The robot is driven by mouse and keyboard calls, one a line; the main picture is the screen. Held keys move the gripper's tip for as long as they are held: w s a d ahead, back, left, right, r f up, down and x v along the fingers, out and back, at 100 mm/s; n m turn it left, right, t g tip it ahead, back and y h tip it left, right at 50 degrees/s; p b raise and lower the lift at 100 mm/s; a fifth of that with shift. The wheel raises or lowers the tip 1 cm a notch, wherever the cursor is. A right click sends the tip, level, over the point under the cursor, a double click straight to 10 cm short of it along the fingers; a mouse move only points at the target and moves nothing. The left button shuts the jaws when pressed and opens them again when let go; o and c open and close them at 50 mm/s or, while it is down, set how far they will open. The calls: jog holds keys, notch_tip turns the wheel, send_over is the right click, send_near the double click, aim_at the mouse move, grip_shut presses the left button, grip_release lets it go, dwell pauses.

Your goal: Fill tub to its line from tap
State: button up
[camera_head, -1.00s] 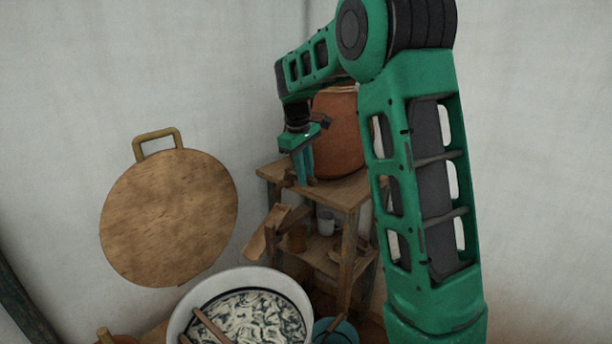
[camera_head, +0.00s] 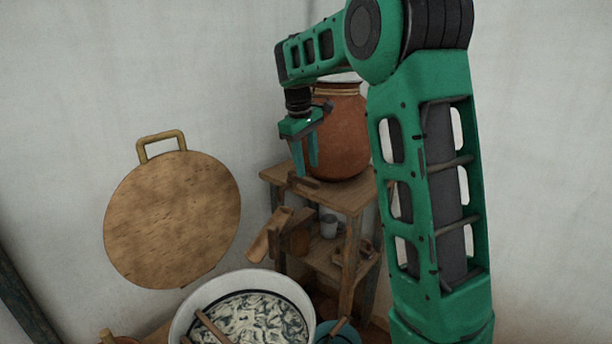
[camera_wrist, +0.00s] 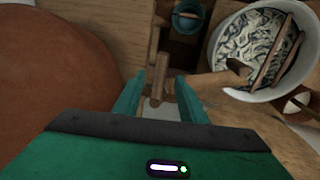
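The white tub (camera_head: 178,322) stands low in front; it also shows in the wrist view (camera_wrist: 222,88). A dark line runs inside its wall, and pale crumpled material with dark liquid and a wooden stick lie in it. The brown clay pot (camera_head: 345,140) stands on a wooden stand; a wooden piece that looks like its tap (camera_head: 302,182) juts out below my gripper. My gripper (camera_head: 306,168) points down in front of the pot. In the wrist view my gripper (camera_wrist: 160,80) is open, with the upright wooden tap piece (camera_wrist: 160,70) seen between its fingers. Contact is unclear.
A sloping wooden trough (camera_head: 268,238) sits between stand (camera_head: 345,200) and tub. A grey mug (camera_head: 328,226) is on the lower shelf. A blue-green bucket (camera_head: 345,335) is right of the tub. A round wooden board (camera_head: 172,220) is at the left wall.

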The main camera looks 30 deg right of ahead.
jog(key=r, duration=0.3)
jog(key=a+r, duration=0.1)
jog(key=r, duration=0.1)
jog(key=shift+s+r, duration=0.2)
jog(key=shift+r, duration=0.15)
jog(key=s+d+f+m, duration=0.2)
jog(key=s+d+m, duration=0.15)
jog(key=s, duration=0.75)
jog(key=s+a+f+m+y, duration=0.1)
jog(key=s+f+m, duration=0.2)
jog(key=s, duration=1.1)
jog(key=s+a+f+m+y, duration=0.1)
jog(key=s+f+m, duration=0.3)
jog(key=s+f, duration=0.6)
jog(key=s+a, duration=0.1)
jog(key=s, duration=0.3)
jog(key=shift+s+g, duration=0.15)
jog(key=shift+g, duration=0.25)
